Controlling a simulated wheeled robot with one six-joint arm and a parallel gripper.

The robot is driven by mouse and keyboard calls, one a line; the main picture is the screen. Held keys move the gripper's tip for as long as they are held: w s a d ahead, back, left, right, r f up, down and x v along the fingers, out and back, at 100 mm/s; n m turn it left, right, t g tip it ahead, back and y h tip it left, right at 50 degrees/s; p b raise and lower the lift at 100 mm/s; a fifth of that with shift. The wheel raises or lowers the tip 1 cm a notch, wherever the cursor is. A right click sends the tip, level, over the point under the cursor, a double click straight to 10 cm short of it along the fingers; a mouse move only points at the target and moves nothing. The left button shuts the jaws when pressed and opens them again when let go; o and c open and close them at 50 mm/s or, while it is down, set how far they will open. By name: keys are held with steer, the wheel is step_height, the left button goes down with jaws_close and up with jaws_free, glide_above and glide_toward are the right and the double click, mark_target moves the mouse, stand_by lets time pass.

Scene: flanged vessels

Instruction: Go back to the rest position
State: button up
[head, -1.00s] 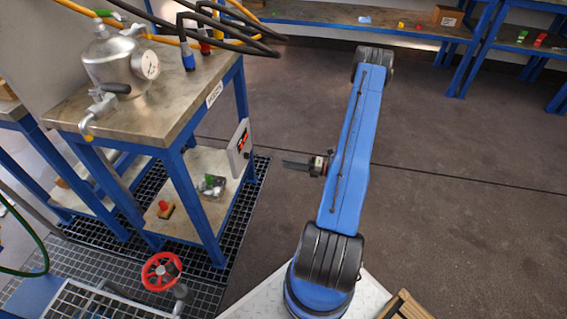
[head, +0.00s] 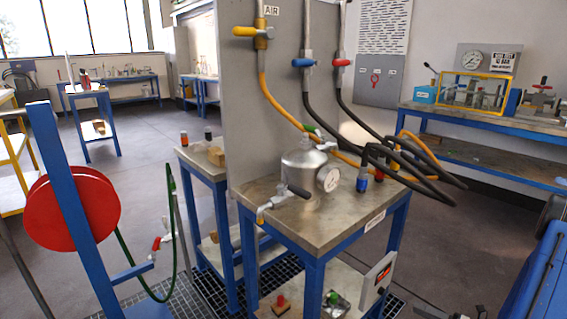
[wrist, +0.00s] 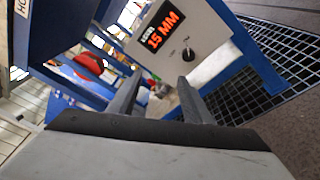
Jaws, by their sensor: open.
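My gripper (wrist: 158,92) is open in the wrist view, its two dark fingers apart with nothing between them. Beyond the fingertips is a white panel (wrist: 204,45) with a red "15 MM" display and a black knob. The same panel (head: 377,281) hangs on the side of the bench in the head view. My blue arm (head: 540,278) shows only in part at the right edge of the head view. The gripper end is mostly cut off by the bottom edge there.
A metal vessel (head: 306,177) with a gauge stands on the bench (head: 338,234). Black and orange hoses loop out past its right side. Floor grating (wrist: 262,62) lies under the bench. A hose reel (head: 73,212) stands at left. Bare floor (head: 450,235) is open right of the bench.

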steer(key=s+a+r+n+g+h, duration=0.1)
steer(key=s+a+r+n+g, duration=0.25)
steer(key=a+r+n, duration=0.4)
steer(key=s+a+r+n+g+h, duration=0.1)
steer(key=s+a+r+n+g, duration=0.1)
steer(key=a+r+n+g, duration=0.35)
steer(key=s+a+r+n+g+h, duration=0.1)
steer(key=s+a+r+n+g, duration=0.15)
steer(key=a+r+n, duration=0.65)
steer(key=s+a+r+n+t+h, duration=0.1)
steer(key=s+r+n+t+h, duration=0.1)
steer(key=s+r+n+h, duration=0.3)
steer(key=s+a+r+n+t+h, duration=0.2)
steer(key=s+r+n+h, duration=0.3)
steer(key=s+r+n, duration=0.6)
steer(key=shift+s+a+t, duration=0.25)
steer(key=shift+s+t, duration=0.1)
steer(key=shift+s, duration=1.1)
steer(key=shift+r, duration=0.1)
